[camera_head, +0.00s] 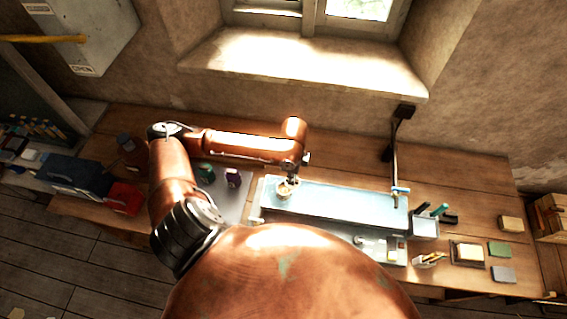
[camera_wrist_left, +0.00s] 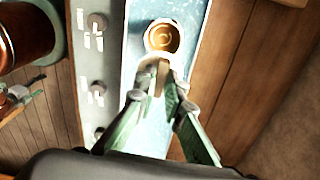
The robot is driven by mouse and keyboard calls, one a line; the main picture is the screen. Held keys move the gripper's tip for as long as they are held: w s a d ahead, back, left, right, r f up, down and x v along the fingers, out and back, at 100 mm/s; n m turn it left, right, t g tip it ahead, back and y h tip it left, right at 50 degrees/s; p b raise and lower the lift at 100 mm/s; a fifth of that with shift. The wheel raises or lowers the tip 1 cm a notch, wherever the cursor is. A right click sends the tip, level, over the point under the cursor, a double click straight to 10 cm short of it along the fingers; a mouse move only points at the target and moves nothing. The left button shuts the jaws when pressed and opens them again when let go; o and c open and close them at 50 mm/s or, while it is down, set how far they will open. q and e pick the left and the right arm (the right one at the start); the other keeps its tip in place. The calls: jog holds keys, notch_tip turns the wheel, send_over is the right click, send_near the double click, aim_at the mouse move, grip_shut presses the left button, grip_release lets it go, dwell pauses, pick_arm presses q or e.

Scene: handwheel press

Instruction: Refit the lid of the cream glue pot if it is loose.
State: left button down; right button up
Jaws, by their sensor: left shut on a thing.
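The cream glue pot (camera_head: 283,190) stands on the left end of the pale blue bed. In the left wrist view, a round pale rim with an amber-brown middle (camera_wrist_left: 162,38) shows just beyond my fingertips; I cannot tell whether this is the lid or the open pot. My left gripper (camera_head: 292,180) is right at the pot. In the left wrist view its green fingers (camera_wrist_left: 157,72) close together on a small pale and tan piece at the near side of the rim. Whether that piece belongs to the lid is unclear. My right gripper is out of view.
The blue bed (camera_head: 335,202) has free room to the right of the pot. A dark upright post (camera_head: 393,150) stands behind its right end. A pen holder (camera_head: 425,227) and several small blocks lie farther right. A red box (camera_head: 124,198) lies at the left.

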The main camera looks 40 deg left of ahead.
pick_arm(q)
jog(key=shift+s+a+r+m+p, duration=0.3)
jog(key=shift+a+r+m+p, duration=0.1)
jog(key=shift+a+m+p, duration=0.15)
jog(key=shift+s+a+r+m+p, duration=0.25)
jog(key=shift+a+r+m+p, duration=0.15)
jog(key=shift+m+p, duration=0.2)
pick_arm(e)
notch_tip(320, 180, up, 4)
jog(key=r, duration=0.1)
pick_arm(q)
notch_tip(320, 180, down, 7)
jog(key=m+b, duration=0.1)
jog(key=b, duration=0.4)
jog(key=shift+s+a+r, duration=0.15)
jog(key=shift+a+r, duration=0.05)
jog(key=shift+a, duration=0.15)
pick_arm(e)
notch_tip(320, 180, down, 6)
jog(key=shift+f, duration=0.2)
pick_arm(q)
jog(key=shift+p, duration=0.9)
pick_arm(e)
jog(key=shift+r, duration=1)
pick_arm(q)
jog(key=shift+f+p, duration=0.15)
jog(key=shift+p, duration=0.3)
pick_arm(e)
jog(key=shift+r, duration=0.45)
